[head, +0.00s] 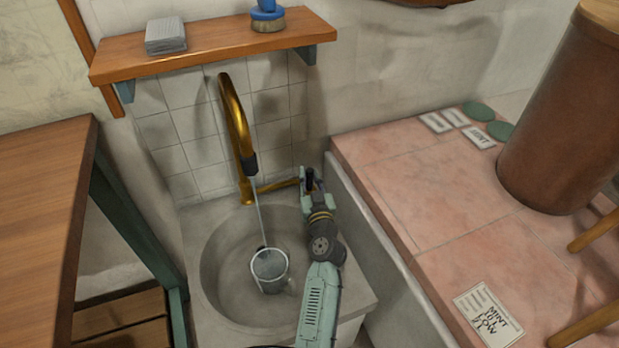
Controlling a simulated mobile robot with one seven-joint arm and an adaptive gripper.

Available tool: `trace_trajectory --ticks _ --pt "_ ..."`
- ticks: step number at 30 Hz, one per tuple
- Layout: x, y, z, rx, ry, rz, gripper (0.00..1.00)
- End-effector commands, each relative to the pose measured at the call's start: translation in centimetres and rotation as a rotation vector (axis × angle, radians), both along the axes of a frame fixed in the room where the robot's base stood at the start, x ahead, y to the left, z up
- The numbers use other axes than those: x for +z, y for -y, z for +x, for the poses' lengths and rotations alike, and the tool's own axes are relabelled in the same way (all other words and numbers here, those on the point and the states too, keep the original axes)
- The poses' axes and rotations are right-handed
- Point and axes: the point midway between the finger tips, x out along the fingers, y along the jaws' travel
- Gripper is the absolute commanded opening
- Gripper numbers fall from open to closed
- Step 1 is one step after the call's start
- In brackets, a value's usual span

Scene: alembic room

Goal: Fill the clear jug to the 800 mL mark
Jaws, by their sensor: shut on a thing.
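The clear jug (270,271) stands in the round basin of the stone sink (213,262), with its handle toward the lower right. A thin stream of water (261,215) runs from the spout of the brass tap (235,112) down into the jug. The water level and the marks on the jug are too small to read. My gripper (308,184) is to the right of the tap, shut on the end of the tap's side lever (275,185). The gripper partly hides the lever's end.
A wooden shelf (215,48) above the sink holds a grey stack (166,36) and a blue-topped brush (267,20). A pink tiled counter (415,190) with cards and a brown cylinder (560,115) stands right. A wooden table (40,200) stands left.

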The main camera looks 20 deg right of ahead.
Motion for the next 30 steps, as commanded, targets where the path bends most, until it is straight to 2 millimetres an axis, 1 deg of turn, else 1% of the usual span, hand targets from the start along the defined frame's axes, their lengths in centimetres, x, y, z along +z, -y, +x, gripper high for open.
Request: trace_trajectory --ticks 17,23,30 --pt "0.26 0.01 0.08 0.0 -0.003 -0.001 0.0" --pt "0.91 -0.06 0.55 0.001 -0.064 -0.004 0.0" --pt "0.45 -0.02 0.83 0.0 -0.125 -0.005 0.0"
